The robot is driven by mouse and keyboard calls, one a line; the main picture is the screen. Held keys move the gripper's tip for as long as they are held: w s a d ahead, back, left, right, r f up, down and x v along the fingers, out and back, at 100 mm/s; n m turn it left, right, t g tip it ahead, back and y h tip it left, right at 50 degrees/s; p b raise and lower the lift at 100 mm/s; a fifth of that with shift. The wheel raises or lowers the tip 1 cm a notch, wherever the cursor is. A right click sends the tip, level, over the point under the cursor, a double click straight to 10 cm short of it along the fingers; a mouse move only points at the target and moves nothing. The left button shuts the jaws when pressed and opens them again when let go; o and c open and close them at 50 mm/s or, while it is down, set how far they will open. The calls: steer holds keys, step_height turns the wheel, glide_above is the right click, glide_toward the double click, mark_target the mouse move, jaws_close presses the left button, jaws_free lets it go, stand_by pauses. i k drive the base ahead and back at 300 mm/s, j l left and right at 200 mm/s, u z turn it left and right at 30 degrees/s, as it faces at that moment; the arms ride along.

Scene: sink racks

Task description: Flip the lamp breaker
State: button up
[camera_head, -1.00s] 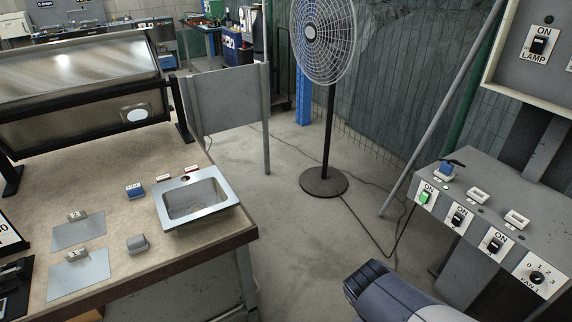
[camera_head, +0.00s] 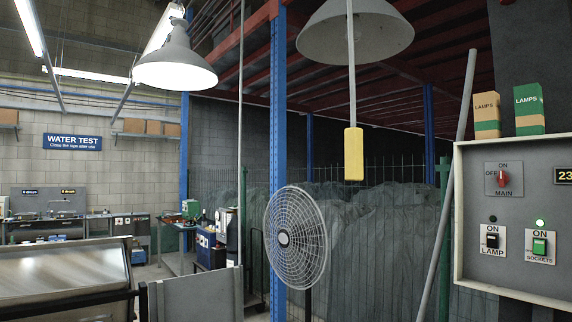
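The lamp breaker (camera_head: 492,241) is a black rocker switch on a white plate marked ON and LAMP, at the lower left of the grey breaker panel (camera_head: 470,203) on the right. The small indicator above it is dark. Beside it, the sockets breaker (camera_head: 539,246) is green, with a lit green indicator above. A red main switch (camera_head: 502,179) sits above them, between OFF and ON marks. My gripper is not in view.
A standing fan (camera_head: 297,238) is at the middle. A yellow pull handle (camera_head: 353,154) hangs from above, below a lamp shade (camera_head: 355,32). A leaning grey pole (camera_head: 449,185) stands just left of the panel. Two LAMPS boxes (camera_head: 529,109) rest on top of the panel.

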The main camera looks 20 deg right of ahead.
mark_target(492, 241)
steer(key=z, duration=1.6)
